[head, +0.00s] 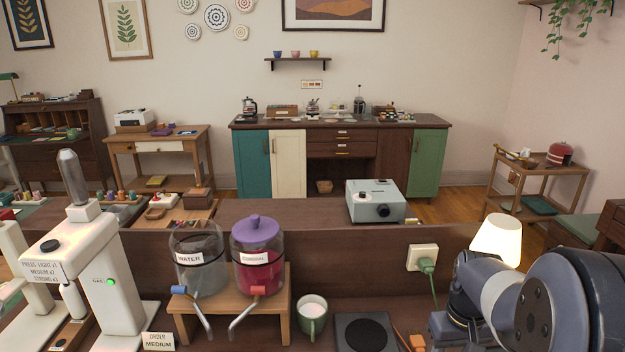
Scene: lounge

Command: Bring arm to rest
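My arm (575,305) is folded at the lower right of the head view, with dark grey-blue joints and a pale link. It sits close to the camera, over the right end of the near counter (345,232). I cannot make out my gripper's fingers; the bottom edge and the arm's own links cut off or hide that end. Nothing held by the arm shows.
Near the arm are a black hot plate (362,332), a green mug (312,317), an orange item (412,342), and a green plug in a socket (423,258). Left stand two drink dispensers (258,265) on a wooden stand and a white machine (112,290). A lit lamp (497,240) is behind the arm.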

